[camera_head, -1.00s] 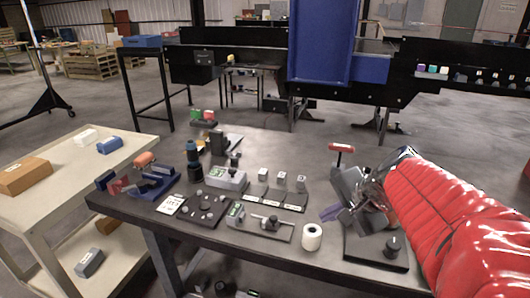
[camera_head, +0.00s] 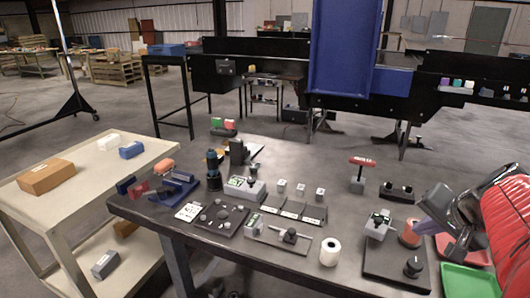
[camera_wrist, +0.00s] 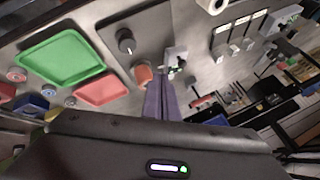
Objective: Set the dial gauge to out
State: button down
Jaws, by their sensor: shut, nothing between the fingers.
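My gripper (camera_head: 428,218) is at the right of the bench, shut and empty, above the right part of a black plate (camera_head: 385,262). I cannot tell contact. I cannot tell for sure which piece is the dial gauge, and no "out" marking is readable.
A green tray (camera_head: 466,281) and a red tray (camera_head: 464,249) lie at the right. A white roll (camera_head: 330,251) stands left of the plate. A red-handled tool (camera_head: 360,166) stands behind it. Small fixtures fill the bench's left half; a cart (camera_head: 60,210) stands further left.

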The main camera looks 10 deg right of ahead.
jog(key=x, duration=0.3)
jog(key=w+a+x, duration=0.1)
jog(key=x, duration=0.3)
jog(key=r+x, duration=0.1)
jog(key=x, duration=0.3)
jog(key=shift+w+a+f, duration=0.15)
jog(key=shift+w, duration=0.2)
jog(key=shift+w+a, duration=0.3)
jog(key=shift+w, duration=0.45)
jog(key=shift+d, duration=0.25)
jog(key=shift+a, duration=0.2)
